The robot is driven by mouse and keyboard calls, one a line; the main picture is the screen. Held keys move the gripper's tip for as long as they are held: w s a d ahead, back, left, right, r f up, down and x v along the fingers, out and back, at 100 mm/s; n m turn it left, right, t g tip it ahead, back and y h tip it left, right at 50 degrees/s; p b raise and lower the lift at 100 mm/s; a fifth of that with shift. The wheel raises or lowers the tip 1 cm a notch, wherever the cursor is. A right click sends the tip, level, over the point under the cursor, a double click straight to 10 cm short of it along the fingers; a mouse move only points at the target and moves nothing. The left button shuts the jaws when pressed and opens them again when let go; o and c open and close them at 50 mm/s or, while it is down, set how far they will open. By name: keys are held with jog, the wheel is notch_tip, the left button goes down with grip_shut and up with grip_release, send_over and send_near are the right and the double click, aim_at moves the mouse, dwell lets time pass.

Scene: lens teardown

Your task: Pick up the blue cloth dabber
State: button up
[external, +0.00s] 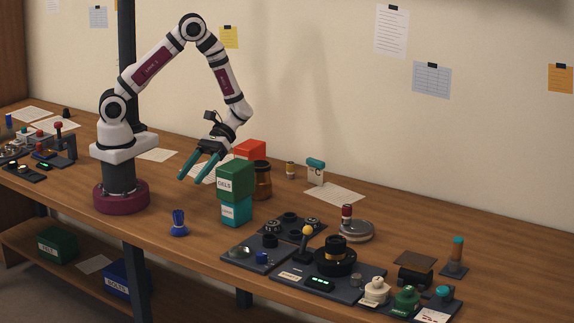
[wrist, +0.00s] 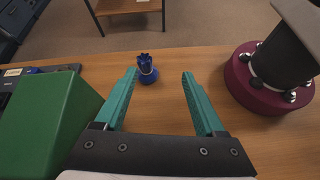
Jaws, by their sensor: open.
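The blue cloth dabber (external: 179,223) stands upright on the wooden table, near its front edge, in front of my base. In the wrist view the dabber (wrist: 147,69) appears beyond the fingertips, between them but closer to the left one. My gripper (external: 189,176) has two teal fingers spread apart and empty, held above the table behind the dabber. In the wrist view the gripper (wrist: 161,74) is open with nothing between its fingers.
A green box on a teal box (external: 236,212) stands right of the gripper; the green box (wrist: 45,115) fills the left of the wrist view. An amber jar (external: 261,180) and red box (external: 250,150) stand behind. Dark trays (external: 330,286) hold lens parts at right. Table around the dabber is clear.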

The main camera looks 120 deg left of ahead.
aim_at(175, 223)
jog(key=f+n, duration=0.1)
jog(key=a+f+n+t, duration=0.1)
jog(key=w+f+n+t+h, duration=0.1)
jog(key=shift+a+f+n, duration=0.1)
jog(key=shift+a+n, duration=0.2)
jog(key=x, duration=1.5)
jog(key=shift+w+d+f, duration=0.1)
jog(key=shift+w+d, duration=0.15)
jog(key=shift+d, duration=0.05)
grip_shut()
